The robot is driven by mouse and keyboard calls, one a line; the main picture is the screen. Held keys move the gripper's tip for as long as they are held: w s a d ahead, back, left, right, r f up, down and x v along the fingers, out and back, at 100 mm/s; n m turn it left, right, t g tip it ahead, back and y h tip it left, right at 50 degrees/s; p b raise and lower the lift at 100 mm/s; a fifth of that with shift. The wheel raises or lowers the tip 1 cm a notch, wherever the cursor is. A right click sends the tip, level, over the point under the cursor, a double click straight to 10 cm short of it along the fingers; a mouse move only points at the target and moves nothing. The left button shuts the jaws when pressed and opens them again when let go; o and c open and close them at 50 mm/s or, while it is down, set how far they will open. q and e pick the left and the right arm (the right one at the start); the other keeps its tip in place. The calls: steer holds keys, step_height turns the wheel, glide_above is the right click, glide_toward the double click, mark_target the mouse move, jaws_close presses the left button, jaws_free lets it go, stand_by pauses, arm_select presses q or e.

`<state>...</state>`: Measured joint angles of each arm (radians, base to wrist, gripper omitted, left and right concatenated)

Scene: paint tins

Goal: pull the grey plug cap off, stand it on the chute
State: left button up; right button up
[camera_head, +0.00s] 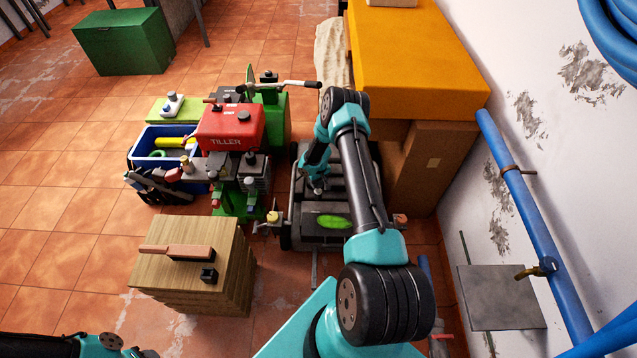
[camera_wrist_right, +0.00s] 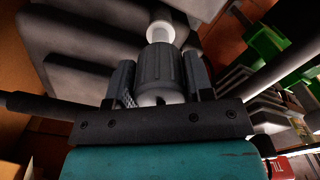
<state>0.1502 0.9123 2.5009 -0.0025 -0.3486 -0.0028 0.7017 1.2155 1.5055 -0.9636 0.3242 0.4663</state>
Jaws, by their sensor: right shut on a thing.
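The grey plug cap (camera_wrist_right: 160,68) is a ribbed grey cylinder in the right wrist view, with a rounded pale end near the gripper. My right gripper (camera_wrist_right: 158,85) is shut on it, one finger on each side. A white plug post (camera_wrist_right: 159,31) shows directly beyond the cap, in line with it; I cannot tell if the two are still joined. In the head view my right gripper (camera_head: 317,187) reaches down onto the dark machine (camera_head: 310,232), and the cap is hidden there. I cannot make out for certain which part is the chute. My left gripper is out of view.
A red tiller tank (camera_head: 231,128) and a blue crate (camera_head: 146,160) stand left of the machine. Cardboard boxes (camera_head: 420,165) under an orange cover (camera_head: 415,60) and a wall confine the right side.

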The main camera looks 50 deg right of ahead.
steer(key=shift+r, duration=1.7)
steer(key=s+d+f, duration=0.2)
steer(key=s, duration=0.5)
steer(key=s+d+f, duration=0.2)
steer(key=s+d, duration=0.1)
steer(key=s, duration=0.3)
steer(key=shift+s+d, duration=0.3)
steer(key=shift+s, duration=0.05)
stand_by(0.5)
steer(key=shift+f, duration=3.8)
steer(key=shift+f, duration=0.65)
steer(key=o, duration=1.1)
